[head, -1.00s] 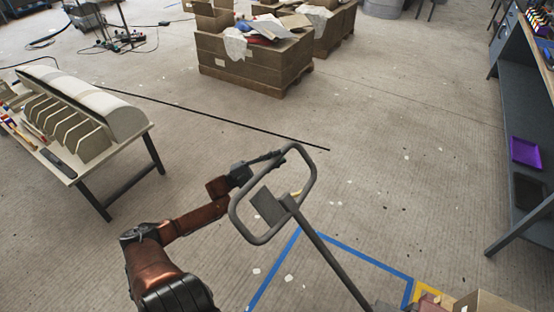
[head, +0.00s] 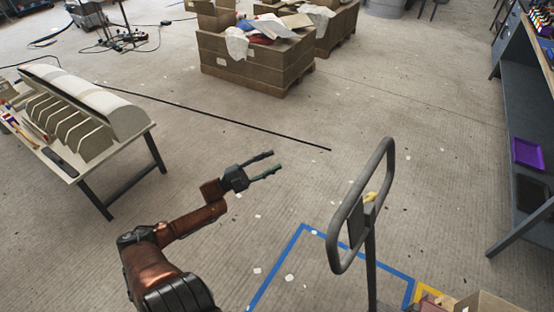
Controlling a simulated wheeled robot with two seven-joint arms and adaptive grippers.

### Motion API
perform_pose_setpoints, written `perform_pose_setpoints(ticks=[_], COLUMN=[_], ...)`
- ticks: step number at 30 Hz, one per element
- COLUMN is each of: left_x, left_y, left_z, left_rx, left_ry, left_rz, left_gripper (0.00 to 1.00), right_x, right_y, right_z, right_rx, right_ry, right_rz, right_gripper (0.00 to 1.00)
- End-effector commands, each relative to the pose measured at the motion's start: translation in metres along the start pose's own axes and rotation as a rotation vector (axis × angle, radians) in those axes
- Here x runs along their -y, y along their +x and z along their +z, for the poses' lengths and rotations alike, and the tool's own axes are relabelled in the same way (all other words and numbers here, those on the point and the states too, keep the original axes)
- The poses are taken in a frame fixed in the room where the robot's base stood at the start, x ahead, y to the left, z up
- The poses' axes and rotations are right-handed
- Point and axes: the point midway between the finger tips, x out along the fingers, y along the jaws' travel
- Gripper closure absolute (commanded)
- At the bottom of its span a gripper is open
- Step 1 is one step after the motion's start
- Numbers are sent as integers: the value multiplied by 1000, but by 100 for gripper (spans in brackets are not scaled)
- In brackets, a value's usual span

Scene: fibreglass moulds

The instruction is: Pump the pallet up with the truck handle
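The truck handle (head: 363,205) is a grey loop on a dark shaft, with a dark plate and a small yellow lever inside the loop. It stands near upright, right of centre in the head view. My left gripper (head: 268,166) is open and empty, with its two fingers spread and pointing right. It is to the left of the handle, with clear floor between them. My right gripper is not in view. The pallet and the truck's forks cannot be made out.
A table (head: 70,165) with a curved mould and upright panels stands at the left. A wooden crate (head: 257,65) of scrap stands at the back. A grey workbench (head: 510,120) with a purple tray (head: 527,153) is at the right. Blue tape (head: 273,268) marks the floor.

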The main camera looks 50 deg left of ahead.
Motion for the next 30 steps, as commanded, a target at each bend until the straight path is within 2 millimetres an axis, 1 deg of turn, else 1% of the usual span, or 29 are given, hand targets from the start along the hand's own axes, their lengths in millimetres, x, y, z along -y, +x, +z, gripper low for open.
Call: perform_pose_setpoints(ticks=[1, 6, 9, 12, 15, 18, 30], left_x=[0, -1, 0, 0, 0, 0, 0], left_y=[-13, -49, -66, -79, -86, -90, -90], left_z=[1, 1, 1, 1, 1, 0, 0], left_rx=[4, 5, 3, 2, 2, 0, 0], left_ry=[-1, -1, -1, -1, -1, -2, -1], left_rz=[0, 1, 0, 1, 1, 1, 0], left_gripper=[63, 63, 63, 63, 63, 63, 63], right_x=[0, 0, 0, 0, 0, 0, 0], right_y=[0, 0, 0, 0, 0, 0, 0], right_z=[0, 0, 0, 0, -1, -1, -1], right_rx=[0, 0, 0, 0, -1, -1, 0], right_ry=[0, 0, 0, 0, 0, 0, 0], right_rz=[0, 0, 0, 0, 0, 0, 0], right_gripper=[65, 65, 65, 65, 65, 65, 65])
